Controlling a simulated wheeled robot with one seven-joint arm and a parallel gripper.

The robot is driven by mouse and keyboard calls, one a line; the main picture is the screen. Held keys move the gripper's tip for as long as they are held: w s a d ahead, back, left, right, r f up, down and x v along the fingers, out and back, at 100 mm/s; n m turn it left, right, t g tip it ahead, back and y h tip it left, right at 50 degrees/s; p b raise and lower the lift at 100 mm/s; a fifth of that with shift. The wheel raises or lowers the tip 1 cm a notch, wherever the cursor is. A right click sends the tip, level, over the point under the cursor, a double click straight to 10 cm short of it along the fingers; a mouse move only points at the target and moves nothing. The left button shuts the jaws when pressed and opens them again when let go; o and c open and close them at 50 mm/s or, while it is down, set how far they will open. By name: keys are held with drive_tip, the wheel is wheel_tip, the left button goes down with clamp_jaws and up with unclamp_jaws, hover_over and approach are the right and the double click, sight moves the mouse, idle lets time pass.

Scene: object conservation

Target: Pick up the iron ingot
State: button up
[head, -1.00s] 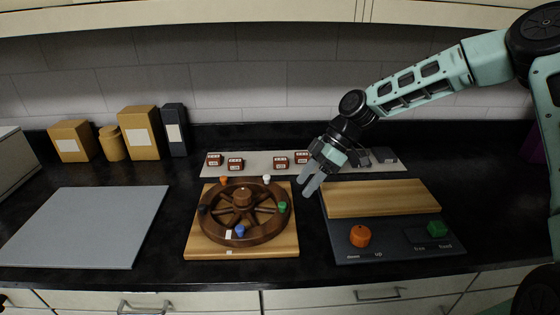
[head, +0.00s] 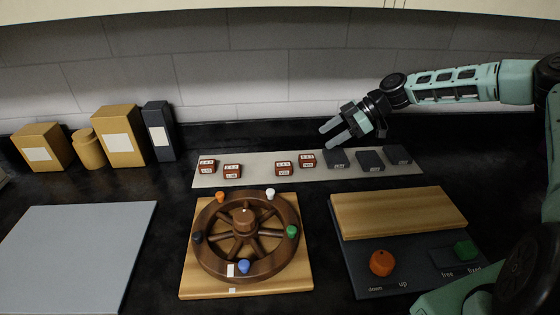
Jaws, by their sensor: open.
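Three dark grey blocks stand on the right part of a pale strip (head: 258,172): a left one (head: 336,159), a middle one (head: 370,161) and a right one (head: 398,155). Several red-brown blocks with white labels, one of them at the strip's left end (head: 207,166), stand on the same strip. The labels are too small to read, so I cannot tell which block is the iron ingot. My gripper (head: 327,137) is open and empty. Its fingers point left and appear above and behind the left dark block, apart from it.
A wooden wheel (head: 245,262) with coloured knobs lies on a board in front of the strip. Right of it is a dark panel (head: 350,262) with an orange knob, a green block and a wooden board (head: 400,212). A grey slab (head: 75,255) lies left. Boxes (head: 118,135) stand behind.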

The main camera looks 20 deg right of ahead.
drive_tip(key=p, duration=0.4)
approach(283, 164)
drive_tip(key=x, duration=0.3)
drive_tip(key=shift+a+f, duration=0.1)
drive_tip(key=shift+a, duration=0.15)
drive_tip(key=shift+w+a+f, duration=0.1)
drive_tip(key=shift+a+f, duration=0.35)
drive_tip(key=p+x, duration=0.3)
drive_tip(key=x, duration=0.1)
drive_tip(key=shift+a+f, duration=0.15)
drive_tip(key=shift+a, duration=0.15)
drive_tip(key=shift+a+f, duration=0.15)
drive_tip(key=shift+f, duration=0.15)
drive_tip(key=shift+r, duration=0.1)
clamp_jaws()
